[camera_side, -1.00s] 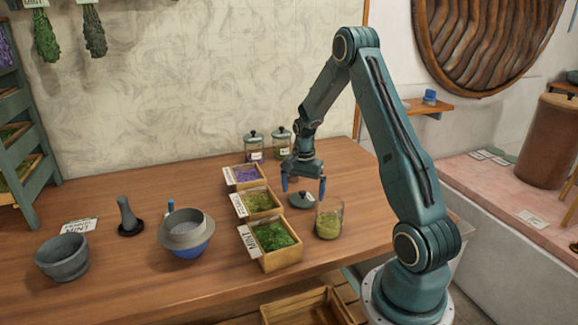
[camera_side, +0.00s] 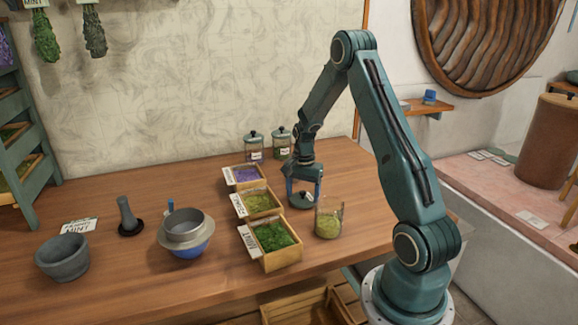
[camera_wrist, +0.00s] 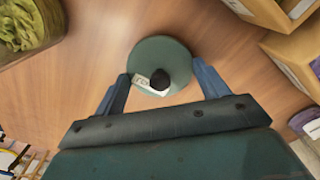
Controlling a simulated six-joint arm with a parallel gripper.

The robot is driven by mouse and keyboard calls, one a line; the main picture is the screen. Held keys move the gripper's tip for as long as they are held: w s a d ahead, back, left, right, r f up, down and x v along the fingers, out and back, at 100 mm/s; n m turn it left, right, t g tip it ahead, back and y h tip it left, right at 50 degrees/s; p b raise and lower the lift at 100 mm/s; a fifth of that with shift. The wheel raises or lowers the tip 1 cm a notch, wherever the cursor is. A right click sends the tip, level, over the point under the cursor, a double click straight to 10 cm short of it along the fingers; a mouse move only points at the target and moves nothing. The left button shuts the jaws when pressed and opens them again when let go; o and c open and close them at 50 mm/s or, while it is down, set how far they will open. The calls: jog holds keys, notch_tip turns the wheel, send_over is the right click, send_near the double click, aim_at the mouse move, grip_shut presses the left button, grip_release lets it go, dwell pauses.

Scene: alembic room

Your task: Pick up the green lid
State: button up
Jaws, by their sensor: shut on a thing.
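The green lid (camera_side: 301,201) is round and flat with a dark knob, and lies at or very near the tabletop beside the wooden herb boxes. In the wrist view the lid (camera_wrist: 160,52) sits between my two blue fingers, with a small pale label by its knob. My gripper (camera_side: 304,197) points down and is shut on the lid, one finger at each side; it also shows in the wrist view (camera_wrist: 162,82). Whether the lid's underside touches the table cannot be told.
Wooden boxes of green leaves (camera_side: 272,238), yellowish herb (camera_side: 258,204) and purple flowers (camera_side: 245,177) stand to the left. Two lidded jars (camera_side: 281,146) stand behind. A bowl with a sieve (camera_side: 186,232) is further left.

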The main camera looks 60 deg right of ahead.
aim_at(303, 192)
notch_tip(303, 192, up, 20)
dwell(1.0)
dwell(0.5)
jog(key=s+a+f, duration=0.3)
jog(key=s+a, duration=0.7)
jog(key=s, duration=0.1)
jog(key=shift+s+f, duration=0.2)
jog(key=shift+s, duration=0.1)
jog(key=shift+f, duration=0.15)
notch_tip(303, 192, down, 6)
dwell(0.9)
jog(key=shift+f, duration=0.2)
dwell(2.0)
jog(key=o, duration=1.1)
jog(key=shift+c, duration=0.2)
